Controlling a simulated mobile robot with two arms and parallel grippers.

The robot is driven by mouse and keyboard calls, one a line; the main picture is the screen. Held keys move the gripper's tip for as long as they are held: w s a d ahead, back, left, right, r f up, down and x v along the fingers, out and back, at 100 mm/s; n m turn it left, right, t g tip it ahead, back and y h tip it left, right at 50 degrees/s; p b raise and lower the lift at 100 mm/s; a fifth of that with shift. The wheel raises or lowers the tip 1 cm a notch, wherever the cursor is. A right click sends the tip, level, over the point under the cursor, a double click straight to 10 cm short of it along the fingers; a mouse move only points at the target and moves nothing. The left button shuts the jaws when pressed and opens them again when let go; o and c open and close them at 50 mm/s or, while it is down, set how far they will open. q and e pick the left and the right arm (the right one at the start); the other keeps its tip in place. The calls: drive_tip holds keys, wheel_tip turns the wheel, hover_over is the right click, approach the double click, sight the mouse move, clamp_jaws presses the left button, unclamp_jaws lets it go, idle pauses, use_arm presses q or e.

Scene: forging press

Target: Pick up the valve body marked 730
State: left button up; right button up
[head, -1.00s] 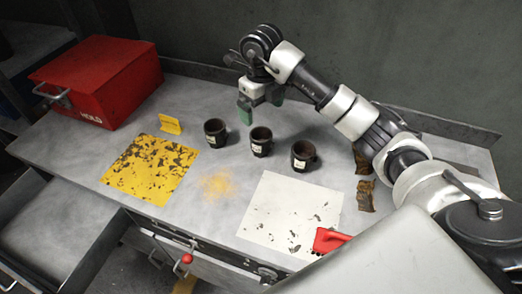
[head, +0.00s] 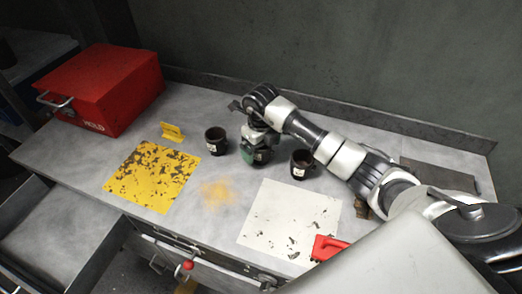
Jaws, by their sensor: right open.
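Three dark, cup-shaped valve bodies with small white labels stand in a row on the grey bench; the label numbers are too small to read. The left valve body (head: 216,141) and the right valve body (head: 302,164) are in clear view. The middle valve body (head: 262,156) is mostly hidden behind my right gripper (head: 255,154). This gripper, with green fingertips, points down right at the middle one and is open; I cannot tell whether it touches it. My left gripper is not in view.
A red box (head: 100,88) stands at the back left. A small yellow sign (head: 172,132), a worn yellow sheet (head: 150,178) and a white sheet (head: 290,217) lie around the valve bodies. A red-handled tool (head: 328,247) is at the front edge. A wall closes the back.

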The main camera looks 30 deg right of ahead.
drive_tip(key=c, duration=1.1)
drive_tip(key=shift+c, duration=0.8)
drive_tip(key=shift+w+r, duration=0.1)
